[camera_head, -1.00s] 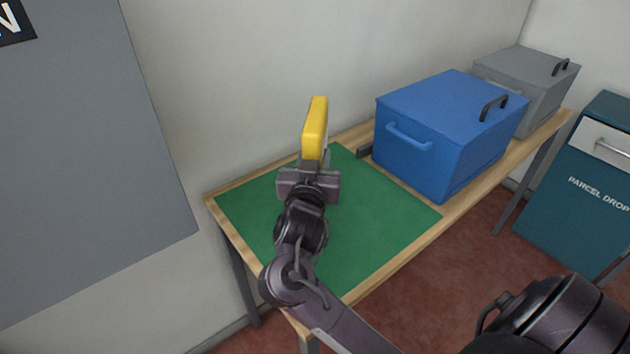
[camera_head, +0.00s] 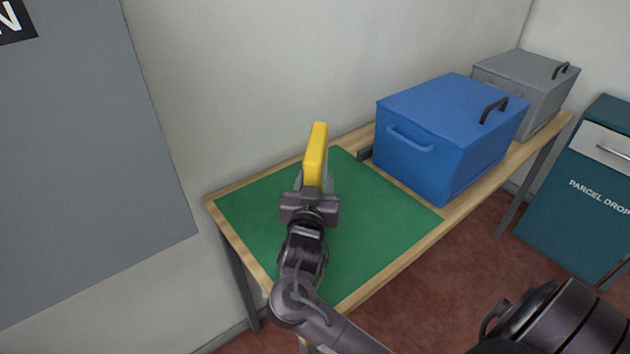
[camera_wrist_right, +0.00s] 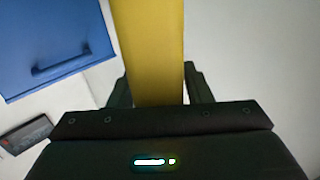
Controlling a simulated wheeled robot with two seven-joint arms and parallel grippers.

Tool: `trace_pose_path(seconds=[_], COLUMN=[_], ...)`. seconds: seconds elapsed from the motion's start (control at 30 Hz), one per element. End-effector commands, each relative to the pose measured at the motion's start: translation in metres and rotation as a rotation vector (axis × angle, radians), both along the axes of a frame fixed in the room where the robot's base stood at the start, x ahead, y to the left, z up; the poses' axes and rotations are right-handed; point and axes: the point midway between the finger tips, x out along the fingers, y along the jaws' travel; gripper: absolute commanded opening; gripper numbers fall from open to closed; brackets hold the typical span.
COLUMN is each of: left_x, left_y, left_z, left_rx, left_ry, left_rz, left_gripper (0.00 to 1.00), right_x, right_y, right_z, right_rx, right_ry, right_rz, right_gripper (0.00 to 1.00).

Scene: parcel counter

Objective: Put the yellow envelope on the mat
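The yellow envelope (camera_head: 316,150) is a thick, narrow slab standing roughly upright at the tip of my right gripper (camera_head: 313,184). In the right wrist view the envelope (camera_wrist_right: 150,45) runs up from between the two dark fingers, and the gripper is shut on it. The green mat (camera_head: 385,215) lies flat on the wooden table. My right gripper and the envelope are over the mat's back part; whether the envelope's lower edge touches the mat is hidden by the gripper. My left gripper is not in view.
A blue lidded box (camera_head: 440,130) stands on the table right of the mat, with a grey lidded box (camera_head: 525,85) behind it. A small dark object (camera_head: 365,154) lies beside the blue box. The wall (camera_head: 230,80) is close behind the table. The mat's right part is clear.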

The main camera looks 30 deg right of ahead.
Motion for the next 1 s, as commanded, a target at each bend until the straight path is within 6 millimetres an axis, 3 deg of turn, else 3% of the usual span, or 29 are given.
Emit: trace_pose_path(seconds=[0.47, 1.0], left_x=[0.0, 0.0], left_y=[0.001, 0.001], left_z=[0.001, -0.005], left_rx=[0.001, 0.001], left_ry=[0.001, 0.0], left_rz=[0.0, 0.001], left_gripper=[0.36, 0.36], right_x=[-0.006, -0.083], right_y=[0.006, 0.071], right_z=[0.003, 0.002], right_rx=[0.001, 0.002], right_ry=[0.002, 0.002], right_rz=[0.004, 0.001], right_gripper=[0.53, 0.53])
